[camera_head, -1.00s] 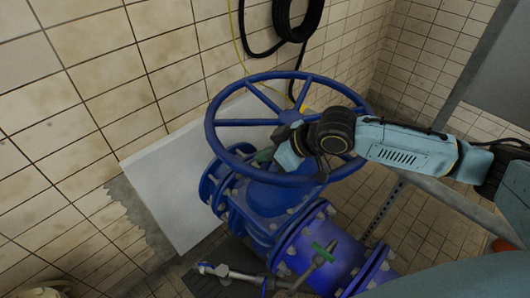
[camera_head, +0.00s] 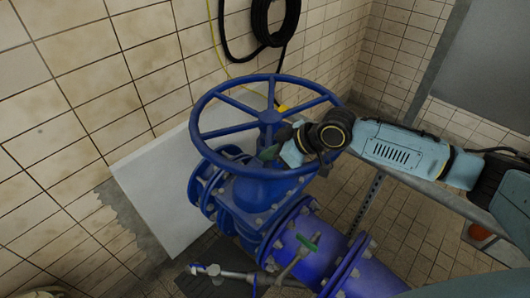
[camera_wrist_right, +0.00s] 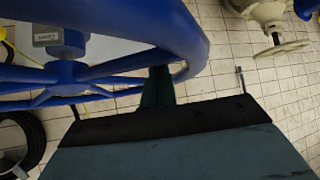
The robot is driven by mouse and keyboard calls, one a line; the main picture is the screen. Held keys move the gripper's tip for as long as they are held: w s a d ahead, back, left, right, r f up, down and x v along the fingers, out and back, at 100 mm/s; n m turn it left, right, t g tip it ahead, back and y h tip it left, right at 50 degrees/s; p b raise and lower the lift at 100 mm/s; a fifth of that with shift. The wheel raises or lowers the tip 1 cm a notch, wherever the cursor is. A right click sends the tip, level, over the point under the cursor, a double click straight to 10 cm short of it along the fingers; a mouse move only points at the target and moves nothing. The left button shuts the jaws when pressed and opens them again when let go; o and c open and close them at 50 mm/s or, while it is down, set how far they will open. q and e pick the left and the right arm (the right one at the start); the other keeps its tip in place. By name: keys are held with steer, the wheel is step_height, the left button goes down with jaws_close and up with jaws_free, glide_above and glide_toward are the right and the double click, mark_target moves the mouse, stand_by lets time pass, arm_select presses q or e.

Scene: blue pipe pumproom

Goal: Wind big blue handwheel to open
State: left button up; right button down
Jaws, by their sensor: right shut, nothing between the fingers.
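The big blue handwheel (camera_head: 270,117) sits on top of a blue valve body (camera_head: 262,190), its rim tilted toward me. My right gripper (camera_head: 270,153) reaches in from the right, at the near right part of the rim. Its jaws are shut with nothing between them. In the right wrist view the blue rim (camera_wrist_right: 165,25) passes close above my dark fingers (camera_wrist_right: 156,90); whether they touch it cannot be told. The fingers point in toward the spokes. My left gripper is not in view.
A blue flanged pipe (camera_head: 310,245) runs toward the lower right. A white panel (camera_head: 150,185) leans behind, and a black coiled hose (camera_head: 272,22) hangs on the tiled wall. A grey rail (camera_head: 425,187) runs at right.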

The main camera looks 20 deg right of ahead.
steer(key=s+d+b, duration=0.1)
steer(key=d, duration=0.9)
steer(key=shift+f, duration=0.25)
steer(key=shift+s+a+r, duration=0.1)
steer(key=shift+a, duration=0.05)
